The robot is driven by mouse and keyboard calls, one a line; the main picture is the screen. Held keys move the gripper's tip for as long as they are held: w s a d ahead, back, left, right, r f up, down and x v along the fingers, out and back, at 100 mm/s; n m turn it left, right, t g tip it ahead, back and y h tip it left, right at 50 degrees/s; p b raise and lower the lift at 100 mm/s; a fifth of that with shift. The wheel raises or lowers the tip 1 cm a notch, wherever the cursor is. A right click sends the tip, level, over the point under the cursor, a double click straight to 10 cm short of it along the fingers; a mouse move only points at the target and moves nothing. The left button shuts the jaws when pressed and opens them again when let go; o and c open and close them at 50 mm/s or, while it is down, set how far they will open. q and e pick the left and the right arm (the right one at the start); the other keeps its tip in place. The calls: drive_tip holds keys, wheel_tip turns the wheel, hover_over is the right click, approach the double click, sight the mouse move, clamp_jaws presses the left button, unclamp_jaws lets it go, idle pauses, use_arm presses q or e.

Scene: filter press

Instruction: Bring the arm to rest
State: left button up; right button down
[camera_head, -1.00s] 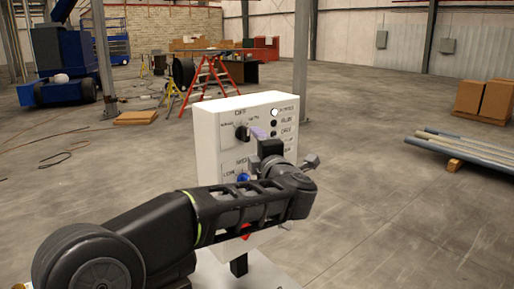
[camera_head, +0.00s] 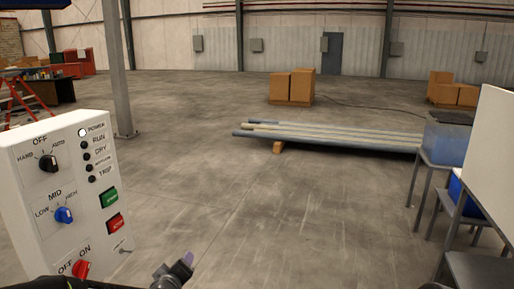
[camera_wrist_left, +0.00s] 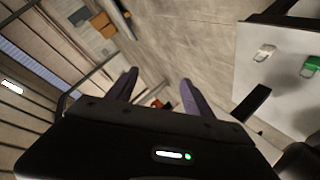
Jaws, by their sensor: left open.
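My left gripper (camera_head: 178,271) shows at the bottom edge of the head view, low and to the right of the white control box (camera_head: 22,165), apart from it. In the left wrist view its two purple-grey fingers (camera_wrist_left: 158,90) stand apart with nothing between them. Most of my left arm is below the head view. The box carries a black selector (camera_head: 48,162), a blue selector (camera_head: 64,215) and a red selector (camera_head: 80,268), partly cut by the bottom edge. The power lamp (camera_head: 82,132) looks white. My right gripper is not in view.
Green (camera_head: 109,198) and red (camera_head: 115,223) buttons sit on the box's right side. Pipes (camera_head: 320,137) lie on the floor beyond, with cartons (camera_head: 291,87) behind. A metal stand with a blue bin (camera_head: 446,142) is at right. The floor between is clear.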

use_arm(q)
drive_tip(key=s+d+f+m+g+h, duration=0.25)
drive_tip(key=s+d+f, duration=0.25)
drive_tip(key=s+f, duration=0.45)
drive_tip(key=s+d+f+m+g+h, duration=0.2)
drive_tip(key=s+d+f+m+g, duration=0.3)
drive_tip(key=f, duration=0.8)
drive_tip(key=s+d+f+g, duration=0.2)
drive_tip(key=s+f, duration=0.4)
drive_tip(key=s, duration=0.5)
drive_tip(key=s+d+f+g, duration=0.2)
drive_tip(key=s+f, duration=0.4)
drive_tip(key=s, duration=0.6)
drive_tip(key=shift+g+h, duration=0.35)
drive_tip(key=shift+g, duration=0.3)
drive_tip(key=shift+a, duration=0.15)
